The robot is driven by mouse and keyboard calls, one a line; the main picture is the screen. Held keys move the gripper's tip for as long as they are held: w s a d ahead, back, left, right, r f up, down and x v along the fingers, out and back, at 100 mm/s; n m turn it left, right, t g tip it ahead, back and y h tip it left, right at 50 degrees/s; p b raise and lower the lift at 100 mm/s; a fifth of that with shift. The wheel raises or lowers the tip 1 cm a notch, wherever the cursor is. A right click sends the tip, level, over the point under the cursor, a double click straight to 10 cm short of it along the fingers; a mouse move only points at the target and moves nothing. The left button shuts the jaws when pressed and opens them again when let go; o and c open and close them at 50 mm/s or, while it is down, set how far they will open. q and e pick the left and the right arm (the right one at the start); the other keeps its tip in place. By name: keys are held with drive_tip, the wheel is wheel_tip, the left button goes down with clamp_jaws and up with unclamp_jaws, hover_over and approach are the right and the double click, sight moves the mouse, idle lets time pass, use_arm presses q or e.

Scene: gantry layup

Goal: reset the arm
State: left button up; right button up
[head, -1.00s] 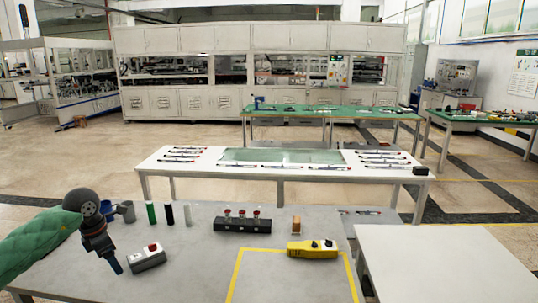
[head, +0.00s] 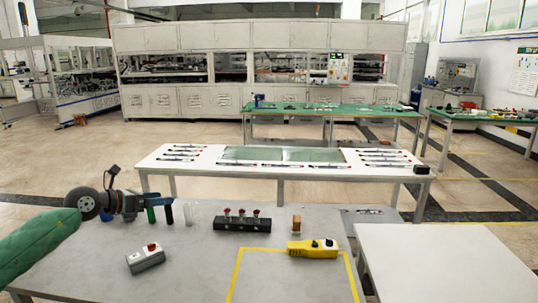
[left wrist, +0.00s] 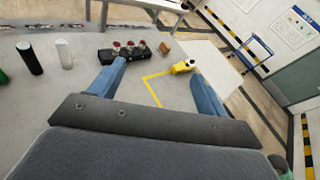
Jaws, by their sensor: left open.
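My left arm comes in from the left in the head view. Its gripper (head: 160,213) is raised over the left part of the grey table (head: 195,270) and points to the right. In the left wrist view the two blue fingers (left wrist: 158,75) are wide apart with nothing between them. In the head view the arm and gripper cover part of the row of cylinders behind them. My right gripper is not in view.
A grey box with a red button (head: 146,258), a white cylinder (head: 188,213), a black block with red-topped knobs (head: 242,222) and a yellow pendant (head: 312,249) are on the table. A black cylinder (left wrist: 29,58) shows in the left wrist view. The yellow-taped area is mostly clear.

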use_arm(q)
wheel_tip(320, 180, up, 18)
drive_tip(key=s+a+n+t+y, duration=0.1)
drive_tip(key=n+t+y, duration=0.1)
drive_tip(key=n+t, duration=1.15)
drive_tip(key=s+a+f+n+g+y, duration=0.2)
drive_tip(key=f+n+g+y, duration=0.1)
drive_tip(key=f+n+y, duration=0.65)
drive_tip(key=s+a+f+n+g+y, duration=0.25)
drive_tip(key=f+n+y, duration=0.35)
drive_tip(key=n, duration=0.6)
drive_tip(key=s+d+f+n+g+h, duration=0.1)
drive_tip(key=s+d+f+n+g, duration=0.2)
drive_tip(key=f, duration=0.5)
drive_tip(key=s+d+f+g+h, duration=0.1)
drive_tip(key=s+d+f+g, duration=0.3)
drive_tip(key=f, duration=0.4)
drive_tip(key=s+d+f+n+g+h, duration=0.1)
drive_tip(key=s+d+f+g+h, duration=0.1)
drive_tip(key=s+d+f, duration=0.3)
drive_tip(key=s+d+f+g+h, duration=0.2)
drive_tip(key=s+d+f+g, duration=0.2)
drive_tip(key=s+f, duration=1)
drive_tip(key=s+d+f+n+g+h, duration=0.1)
drive_tip(key=s+d+f, duration=0.5)
drive_tip(key=s, duration=1.2)
wheel_tip(320, 180, down, 3)
drive_tip(key=shift+s+d+f+n+g+h, duration=0.25)
drive_tip(key=shift+g+h, duration=0.2)
drive_tip(key=shift+g, duration=0.65)
